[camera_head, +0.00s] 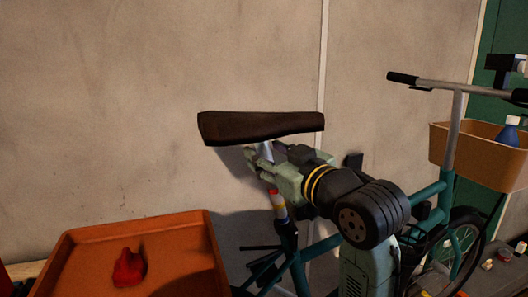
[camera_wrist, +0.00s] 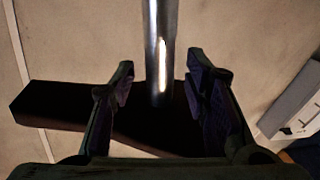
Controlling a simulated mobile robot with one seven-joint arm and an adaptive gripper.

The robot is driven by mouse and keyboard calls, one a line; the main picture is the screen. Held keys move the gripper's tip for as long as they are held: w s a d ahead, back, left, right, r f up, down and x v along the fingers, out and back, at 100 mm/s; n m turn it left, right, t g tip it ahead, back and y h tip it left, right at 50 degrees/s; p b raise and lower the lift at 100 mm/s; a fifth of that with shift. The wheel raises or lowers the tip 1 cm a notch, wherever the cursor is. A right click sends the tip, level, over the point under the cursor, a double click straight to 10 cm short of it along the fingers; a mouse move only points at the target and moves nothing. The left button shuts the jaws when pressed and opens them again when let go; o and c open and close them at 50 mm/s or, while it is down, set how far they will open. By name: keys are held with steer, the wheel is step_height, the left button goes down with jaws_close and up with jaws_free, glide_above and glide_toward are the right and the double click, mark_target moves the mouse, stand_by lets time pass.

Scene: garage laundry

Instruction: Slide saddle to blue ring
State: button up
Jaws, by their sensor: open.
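The dark brown saddle (camera_head: 250,128) sits atop the bicycle's silver seat post (camera_head: 266,150), above my gripper (camera_head: 258,164). In the wrist view the shiny post (camera_wrist: 160,35) runs between the two fingers of my gripper (camera_wrist: 160,82), with a visible gap on each side. The gripper is open around the post, and the saddle (camera_wrist: 55,103) shows dark behind the fingers. Below the gripper, coloured bands (camera_head: 277,199) of red, yellow and white show on the post. I cannot clearly make out a blue ring. My gripper and wrist hide part of the post.
The teal bicycle frame (camera_head: 318,248) stands close to the pale wall (camera_head: 130,100). An orange tray (camera_head: 85,236) holding a red crumpled item (camera_head: 129,269) is at lower left. The handlebar (camera_head: 450,85) and tan basket (camera_head: 465,147) are at right. Space above the saddle is clear.

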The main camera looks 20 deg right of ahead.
steer(key=v, duration=1)
